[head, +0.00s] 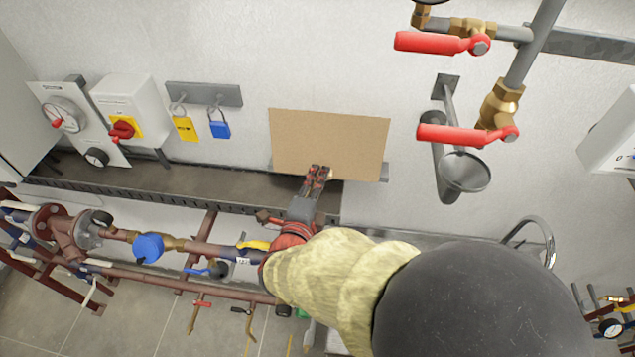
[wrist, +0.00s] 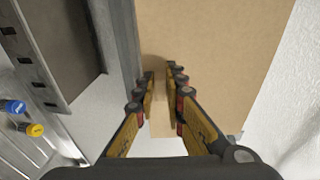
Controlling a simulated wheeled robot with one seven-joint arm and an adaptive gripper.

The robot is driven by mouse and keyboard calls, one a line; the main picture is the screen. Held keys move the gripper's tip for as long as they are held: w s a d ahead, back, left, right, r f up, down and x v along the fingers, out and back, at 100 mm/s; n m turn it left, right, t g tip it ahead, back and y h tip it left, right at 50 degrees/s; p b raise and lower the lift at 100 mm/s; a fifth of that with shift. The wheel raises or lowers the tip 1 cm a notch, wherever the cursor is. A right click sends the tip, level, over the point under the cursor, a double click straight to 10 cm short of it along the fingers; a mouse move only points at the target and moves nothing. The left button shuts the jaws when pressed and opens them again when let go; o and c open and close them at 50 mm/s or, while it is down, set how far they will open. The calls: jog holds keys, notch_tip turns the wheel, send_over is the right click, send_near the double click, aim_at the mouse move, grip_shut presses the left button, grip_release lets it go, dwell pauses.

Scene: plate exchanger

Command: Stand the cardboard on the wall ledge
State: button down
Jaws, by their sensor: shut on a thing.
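The cardboard (head: 330,143) is a flat brown sheet, standing nearly upright against the white wall in the head view.
A grey tray-like shelf (head: 200,187) runs along the wall below. A padlock rack (head: 204,94) and a red-handled switch box (head: 125,110) are to the left. Red-handled valves (head: 465,134) and a round metal cup (head: 464,172) are to the right. Pipes (head: 200,248) run below.

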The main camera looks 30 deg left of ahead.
jog(key=shift+a+b+x, duration=0.2)
jog(key=shift+b+x, duration=0.6)
jog(key=shift+x, duration=1)
jog(key=shift+a+b+x, duration=0.25)
jog(key=shift+b+x, duration=0.5)
jog(key=shift+x, duration=1.05)
jog(key=shift+f+b, duration=0.75)
jog(key=shift+f, duration=0.65)
jog(key=shift+s+f, duration=0.15)
jog(key=shift+f, duration=0.4)
jog(key=c, duration=1.9)
grip_release()
jog(key=shift+d+f, duration=0.1)
jog(key=shift+o, duration=0.7)
jog(key=v, duration=1.2)
